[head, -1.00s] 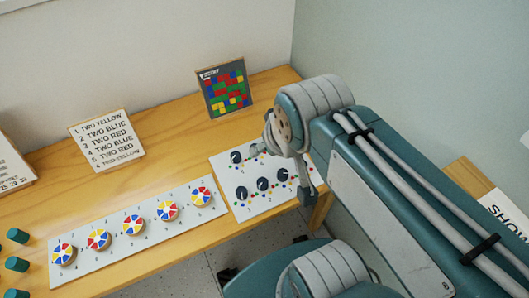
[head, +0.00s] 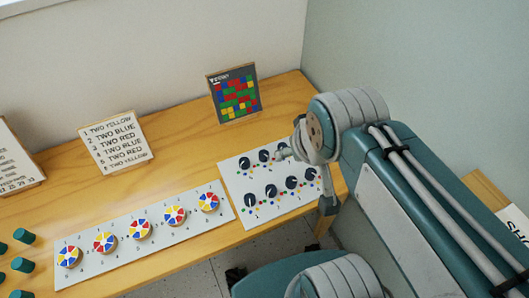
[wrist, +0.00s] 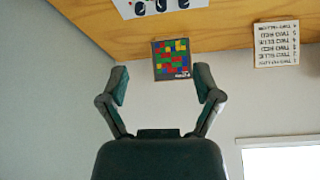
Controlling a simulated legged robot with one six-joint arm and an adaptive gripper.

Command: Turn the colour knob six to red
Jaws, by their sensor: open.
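A white panel (head: 235,193) holds several black knobs in two rows, with coloured dots around them. The front-row knobs show clearly in the head view; the right part of the back row is hidden by my arm. The small numbers are too faint to tell which is knob six, or where its pointer stands. In the wrist view, which is upside down, the panel (wrist: 128,9) shows at the top edge with a few knobs. My gripper (wrist: 162,84) is open and empty, its fingers spread wide, apart from the panel. In the head view its fingers are not clearly seen.
A second panel (head: 90,277) with several colour wheels lies to the left. Behind stand a list card (head: 116,142) and a coloured-grid picture (head: 233,94). Green cylinders (head: 22,236) are at the far left. The wooden table (head: 180,134) is bare between panels and cards.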

